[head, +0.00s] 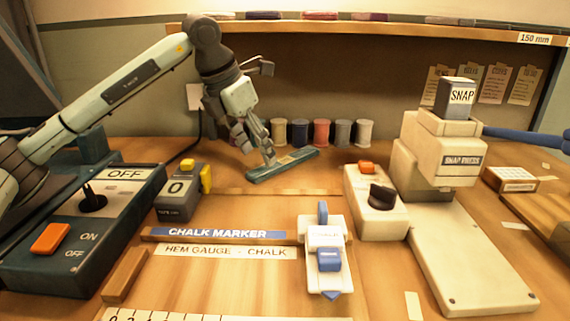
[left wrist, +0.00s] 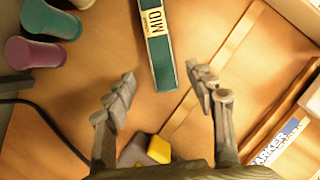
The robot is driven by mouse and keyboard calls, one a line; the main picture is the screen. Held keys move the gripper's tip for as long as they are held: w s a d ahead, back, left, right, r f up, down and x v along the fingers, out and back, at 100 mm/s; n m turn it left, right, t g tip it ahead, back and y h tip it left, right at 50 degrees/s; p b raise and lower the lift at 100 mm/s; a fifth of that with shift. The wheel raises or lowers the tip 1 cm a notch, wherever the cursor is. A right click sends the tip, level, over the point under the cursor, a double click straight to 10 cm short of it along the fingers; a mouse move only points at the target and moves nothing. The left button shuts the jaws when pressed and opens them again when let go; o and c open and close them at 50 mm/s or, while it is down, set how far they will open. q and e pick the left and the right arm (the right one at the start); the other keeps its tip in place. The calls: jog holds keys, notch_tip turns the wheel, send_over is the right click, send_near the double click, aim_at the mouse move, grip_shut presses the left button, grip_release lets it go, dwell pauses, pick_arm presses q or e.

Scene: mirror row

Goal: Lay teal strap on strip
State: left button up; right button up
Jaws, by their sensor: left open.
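The teal strap (head: 290,163), a flat bar with a "MID" label, lies on the bench in front of the spools in the head view. In the left wrist view the strap (left wrist: 157,50) runs down from the top edge, and its near end shows between the fingertips, with a gap on each side. My left gripper (head: 256,146) is open over the strap, its fingers pointing down. It also shows open in the left wrist view (left wrist: 163,82). Height above the strap is hard to tell. A thin wooden strip (head: 265,191) crosses the bench in front of the strap. My right gripper is not seen.
Several thread spools (head: 321,132) stand behind the strap. A grey-yellow gauge (head: 178,197) and a switch box (head: 125,207) are at left. A knob box (head: 376,205), a snap press (head: 445,158) and a chalk marker carriage (head: 324,255) stand at right and front.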

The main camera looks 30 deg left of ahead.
aim_at(266, 168)
pick_arm(q)
jog(key=shift+d+x, duration=0.2)
jog(key=shift+x, duration=1.8)
grip_shut()
jog(key=shift+r, duration=0.15)
